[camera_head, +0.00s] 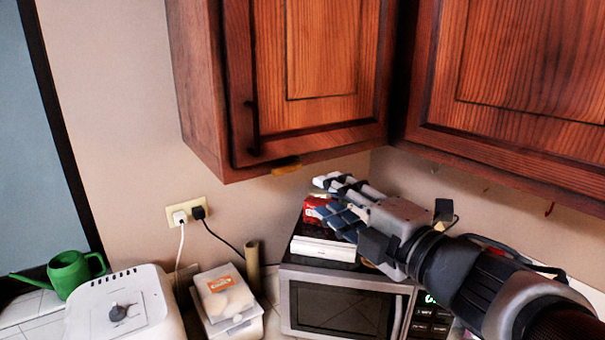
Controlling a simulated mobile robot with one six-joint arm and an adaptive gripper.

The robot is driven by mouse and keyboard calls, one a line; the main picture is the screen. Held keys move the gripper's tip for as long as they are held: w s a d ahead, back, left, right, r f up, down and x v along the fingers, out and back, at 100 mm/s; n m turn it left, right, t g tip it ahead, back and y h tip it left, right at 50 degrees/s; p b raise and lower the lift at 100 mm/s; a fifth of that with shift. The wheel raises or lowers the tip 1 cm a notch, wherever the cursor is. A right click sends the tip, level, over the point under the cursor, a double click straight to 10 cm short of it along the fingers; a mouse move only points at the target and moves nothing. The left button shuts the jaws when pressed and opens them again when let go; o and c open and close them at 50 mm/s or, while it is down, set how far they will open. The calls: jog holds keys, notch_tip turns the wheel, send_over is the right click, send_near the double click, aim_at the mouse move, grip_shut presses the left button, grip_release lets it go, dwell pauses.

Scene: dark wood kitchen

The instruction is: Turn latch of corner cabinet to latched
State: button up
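The wooden corner cabinet (322,45) hangs on the wall at the top middle, its door looking shut. A dark vertical handle (252,128) is on the door's left side. A small yellow-brown piece (286,165), which looks like the latch, sits at the cabinet's bottom edge. It lies roughly sideways; I cannot tell its exact setting. My gripper (325,197) is below and to the right of this piece, pointing left. Its fingers look apart with nothing held between them, and it appears clear of the cabinet.
A second wooden cabinet (530,60) adjoins at right, with small hooks beneath. A microwave (340,305) with red and white items (325,246) on top stands below my gripper. Plugs, plastic containers (226,305), a white appliance (120,310) and a green watering can (72,272) are at lower left.

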aim_at(288, 170)
jog(key=x, duration=1.2)
jog(key=shift+w+a, duration=0.2)
jog(key=shift+w, duration=0.15)
jog(key=shift+c, duration=0.4)
grip_shut()
